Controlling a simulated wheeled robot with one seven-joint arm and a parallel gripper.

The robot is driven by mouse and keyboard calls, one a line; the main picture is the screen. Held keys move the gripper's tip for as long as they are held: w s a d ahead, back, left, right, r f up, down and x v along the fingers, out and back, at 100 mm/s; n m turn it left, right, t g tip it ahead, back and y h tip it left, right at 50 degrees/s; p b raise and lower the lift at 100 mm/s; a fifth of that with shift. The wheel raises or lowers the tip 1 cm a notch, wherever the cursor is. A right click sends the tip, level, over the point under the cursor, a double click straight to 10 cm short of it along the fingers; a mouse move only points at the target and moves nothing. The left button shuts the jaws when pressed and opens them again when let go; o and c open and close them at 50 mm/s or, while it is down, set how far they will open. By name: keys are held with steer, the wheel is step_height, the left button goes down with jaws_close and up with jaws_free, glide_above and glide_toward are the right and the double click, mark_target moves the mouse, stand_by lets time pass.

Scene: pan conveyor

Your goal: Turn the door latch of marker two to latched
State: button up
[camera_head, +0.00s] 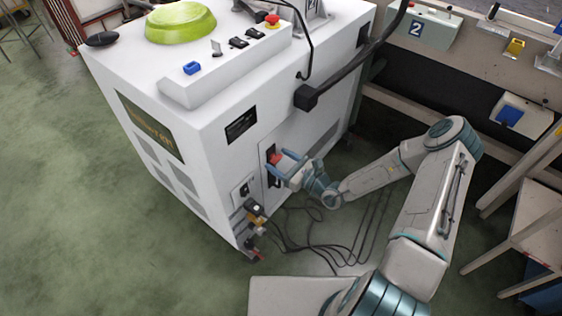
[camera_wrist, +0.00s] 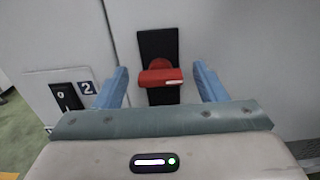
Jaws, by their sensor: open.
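The door latch is a red handle (camera_wrist: 160,77) on an upright black plate (camera_wrist: 158,45), set in the white cabinet's front. In the wrist view its red bar lies crosswise to the plate, with a pale mark near its right end. The latch also shows in the head view (camera_head: 274,158), partly hidden by my gripper. My gripper (camera_head: 279,163) is open, its blue fingers pointing at the cabinet. In the wrist view the fingers stand left and right of the red handle with gaps on both sides; I see no contact. A "2" marker (camera_wrist: 87,87) is left of the latch, beside a black switch.
The white cabinet (camera_head: 215,125) carries a green pan (camera_head: 181,22) and a control strip with a blue button (camera_head: 192,68). A black cable arm (camera_head: 306,97) sticks out above my gripper. Loose cables (camera_head: 310,235) lie on the floor below. A wooden frame (camera_head: 535,215) stands at right.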

steer(key=c, duration=1)
